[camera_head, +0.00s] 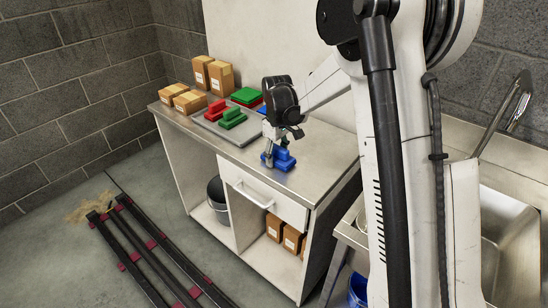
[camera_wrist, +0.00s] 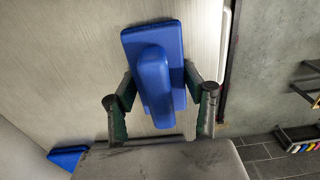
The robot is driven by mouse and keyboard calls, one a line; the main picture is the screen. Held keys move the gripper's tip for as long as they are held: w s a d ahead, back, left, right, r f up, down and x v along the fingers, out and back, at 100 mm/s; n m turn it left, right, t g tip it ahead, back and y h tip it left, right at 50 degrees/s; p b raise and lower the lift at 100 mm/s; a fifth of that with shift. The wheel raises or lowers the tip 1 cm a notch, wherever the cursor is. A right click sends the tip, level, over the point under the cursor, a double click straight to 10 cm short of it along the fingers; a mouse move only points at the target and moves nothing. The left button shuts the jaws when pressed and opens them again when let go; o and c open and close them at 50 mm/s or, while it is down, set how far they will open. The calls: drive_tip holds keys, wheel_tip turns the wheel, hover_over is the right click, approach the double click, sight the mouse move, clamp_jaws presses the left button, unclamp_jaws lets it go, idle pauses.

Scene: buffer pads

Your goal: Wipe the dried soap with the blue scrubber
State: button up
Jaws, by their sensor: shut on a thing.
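The blue scrubber (camera_wrist: 130,38) is a flat blue block with a raised handle. In the wrist view the handle stands between the two fingers of my gripper (camera_wrist: 160,104), which is shut on it. In the head view the scrubber (camera_head: 284,160) is low over the metal countertop (camera_head: 325,150), near its front edge, with my gripper (camera_head: 270,150) above it. I cannot tell whether its underside touches the counter. I cannot make out any dried soap in either view; the scrubber and my gripper hide part of the counter.
A grey tray (camera_head: 203,122) to the left holds a red scrubber (camera_head: 213,111) and a green scrubber (camera_head: 232,118). Stacked coloured pads (camera_head: 244,96) and cardboard boxes (camera_head: 219,77) stand behind. A sink (camera_head: 510,235) is at right. The counter right of the scrubber is clear.

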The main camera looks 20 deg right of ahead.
drive_tip(key=shift+s+d+f, duration=0.1)
drive_tip(key=shift+s+d, duration=0.15)
drive_tip(key=shift+s, duration=0.2)
drive_tip(key=shift+s+a, duration=0.2)
drive_tip(key=shift+a, duration=0.05)
drive_tip(key=shift+s+a, duration=0.2)
drive_tip(key=shift+a, duration=0.3)
drive_tip(key=shift+s+a, duration=0.2)
drive_tip(key=shift+a, duration=0.1)
drive_tip(key=shift+s+a+b, duration=0.2)
drive_tip(key=shift+a+b, duration=0.05)
drive_tip(key=shift+b, duration=0.1)
drive_tip(key=shift+s+a+r+p, duration=0.2)
drive_tip(key=shift+r+p, duration=0.15)
drive_tip(key=shift+r, duration=0.4)
drive_tip(key=shift+s+a+r+p, duration=0.15)
drive_tip(key=shift+r+p, duration=0.15)
drive_tip(key=shift+r, duration=0.45)
wheel_tip(320, 180, up, 5)
drive_tip(key=shift+w+p, duration=0.15)
drive_tip(key=shift+p, duration=1.05)
